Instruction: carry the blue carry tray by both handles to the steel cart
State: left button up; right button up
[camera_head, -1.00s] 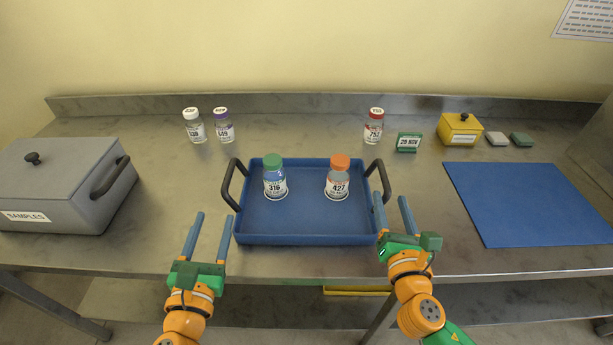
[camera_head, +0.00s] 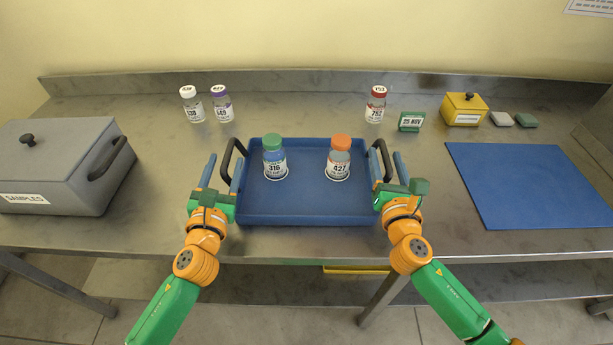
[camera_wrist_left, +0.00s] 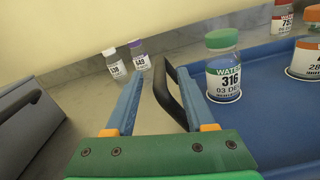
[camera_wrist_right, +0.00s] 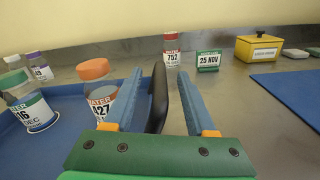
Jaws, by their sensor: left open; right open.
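The blue carry tray (camera_head: 307,205) sits on the steel bench with a black handle at each end. On it stand a green-capped bottle labelled 316 (camera_head: 274,158) and an orange-capped bottle labelled 427 (camera_head: 339,158), both upright. My left gripper (camera_head: 223,172) is open, its fingers on either side of the left handle (camera_wrist_left: 170,92). My right gripper (camera_head: 386,167) is open, its fingers on either side of the right handle (camera_wrist_right: 158,98). Neither gripper is shut on its handle. No steel cart can be made out.
A grey SAMPLES box (camera_head: 60,165) stands left. White-capped (camera_head: 192,104), purple-capped (camera_head: 221,104) and red-capped (camera_head: 376,104) bottles stand behind the tray. A date block (camera_head: 411,121), yellow box (camera_head: 464,108) and blue mat (camera_head: 530,185) are to the right.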

aim_at(226, 155)
pick_arm(q)
jog(key=shift+w, duration=1.9)
pick_arm(e)
jog(key=shift+w, duration=1.1)
pick_arm(q)
grip_shut()
pick_arm(e)
grip_shut()
pick_arm(q)
jog(key=shift+a, duration=0.25)
pick_arm(e)
jog(key=shift+d, duration=0.3)
